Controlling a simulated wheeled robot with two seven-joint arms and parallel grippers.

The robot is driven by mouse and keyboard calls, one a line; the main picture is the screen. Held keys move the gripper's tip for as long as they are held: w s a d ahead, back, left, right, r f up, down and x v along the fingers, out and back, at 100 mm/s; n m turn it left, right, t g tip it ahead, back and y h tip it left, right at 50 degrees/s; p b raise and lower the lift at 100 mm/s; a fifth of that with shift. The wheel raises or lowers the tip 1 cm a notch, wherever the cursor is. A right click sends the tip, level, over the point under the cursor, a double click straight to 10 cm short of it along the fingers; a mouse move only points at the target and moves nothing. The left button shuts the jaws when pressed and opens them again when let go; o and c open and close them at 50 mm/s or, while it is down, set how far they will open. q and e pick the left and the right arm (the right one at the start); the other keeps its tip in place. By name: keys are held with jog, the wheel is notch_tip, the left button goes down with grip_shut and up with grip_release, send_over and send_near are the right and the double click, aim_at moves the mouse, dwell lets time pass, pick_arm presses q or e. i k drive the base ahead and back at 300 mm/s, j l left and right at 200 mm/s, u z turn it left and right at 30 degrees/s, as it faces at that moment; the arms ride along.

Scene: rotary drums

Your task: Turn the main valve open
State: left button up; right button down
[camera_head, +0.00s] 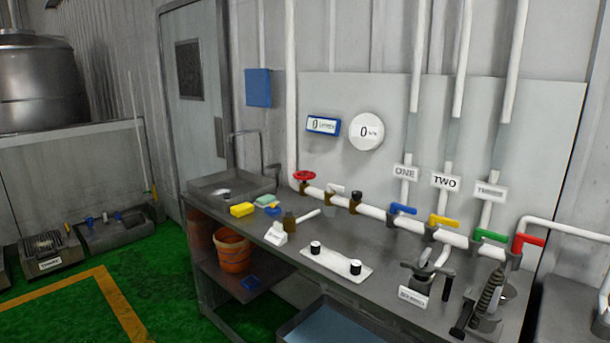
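A red round handwheel valve (304,176) sits on the white pipe at the back of the grey workbench (330,228), near the sink; no label on it can be read. Along the same pipe are a blue lever (403,209), a yellow lever (444,221), a green lever (491,235) and a red lever (530,240) at the right end. Signs ONE (404,172), TWO (445,182) and THREE (490,191) hang on the vertical pipes above. A blue display (323,125) and a round white gauge (366,131) both read 0. Neither gripper is in view.
The bench holds a sink (230,187), a yellow sponge (242,210), a white plate with two black knobs (336,262) and clamp-like devices (428,282) at the right front. An orange bucket (233,250) stands on the shelf below. Green floor (180,300) is free at left.

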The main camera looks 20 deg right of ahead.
aim_at(306, 174)
jog(key=i+j, duration=0.15)
jog(key=i, duration=0.25)
jog(key=i+j+z, duration=0.1)
jog(key=i, duration=0.35)
